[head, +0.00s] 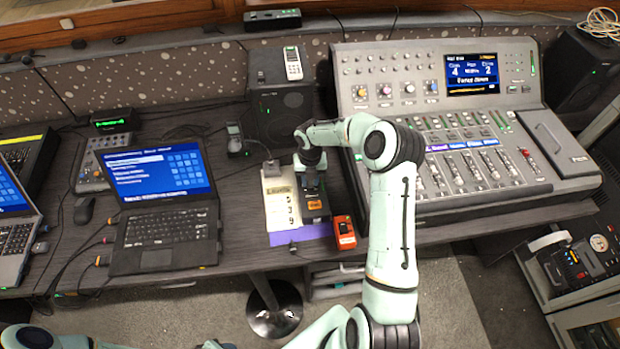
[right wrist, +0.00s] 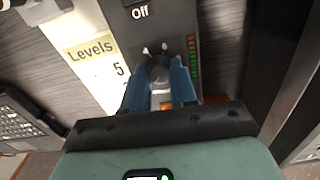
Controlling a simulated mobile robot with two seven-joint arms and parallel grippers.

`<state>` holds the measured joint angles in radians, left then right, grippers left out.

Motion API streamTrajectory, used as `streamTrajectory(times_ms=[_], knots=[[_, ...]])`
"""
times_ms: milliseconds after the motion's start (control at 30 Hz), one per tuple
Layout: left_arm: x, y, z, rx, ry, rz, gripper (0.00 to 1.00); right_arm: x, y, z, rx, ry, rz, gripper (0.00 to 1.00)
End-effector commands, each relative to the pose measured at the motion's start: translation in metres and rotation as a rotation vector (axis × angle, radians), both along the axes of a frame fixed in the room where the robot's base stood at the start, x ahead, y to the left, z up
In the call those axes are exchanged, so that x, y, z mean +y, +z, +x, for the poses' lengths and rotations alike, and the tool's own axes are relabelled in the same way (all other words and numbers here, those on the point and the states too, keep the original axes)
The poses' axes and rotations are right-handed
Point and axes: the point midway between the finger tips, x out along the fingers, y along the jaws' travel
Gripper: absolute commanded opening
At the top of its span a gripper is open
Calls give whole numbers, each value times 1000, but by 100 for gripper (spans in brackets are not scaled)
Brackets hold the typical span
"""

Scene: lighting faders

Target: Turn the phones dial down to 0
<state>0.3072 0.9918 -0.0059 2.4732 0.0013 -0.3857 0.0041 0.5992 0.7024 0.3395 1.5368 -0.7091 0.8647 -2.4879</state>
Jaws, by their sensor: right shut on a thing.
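A small dark box (head: 316,209) with an orange patch stands on the desk in the middle of the head view. In the right wrist view, the box (right wrist: 140,28) carries an "Off" label and a coloured level strip (right wrist: 193,58). My right gripper (head: 311,181) reaches down over the box. In the right wrist view its blue fingers (right wrist: 161,66) are shut on a dark dial (right wrist: 161,78), one on each side. The dial's pointer and any "phones" label cannot be read. My left gripper is not in view.
A "Levels" sheet (right wrist: 92,52) lies left of the box, with a purple sheet (head: 299,234) in front. An orange device (head: 344,232) is at the box's front right. The mixing console (head: 455,199) stands right, a speaker (head: 283,114) behind, a laptop (head: 165,238) left.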

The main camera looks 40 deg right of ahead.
Motion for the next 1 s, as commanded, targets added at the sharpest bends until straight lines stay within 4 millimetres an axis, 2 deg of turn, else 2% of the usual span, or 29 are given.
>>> streamTrajectory(times_ms=[300,700,733,800,1000], knots=[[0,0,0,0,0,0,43,-1,2,2,-5,75,-2,0],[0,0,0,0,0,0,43,0,2,1,-4,81,-3,0],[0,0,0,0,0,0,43,0,2,1,-4,81,-3,30],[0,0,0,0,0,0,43,0,1,1,-3,81,-2,52],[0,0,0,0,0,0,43,0,1,1,-2,80,-1,52]])
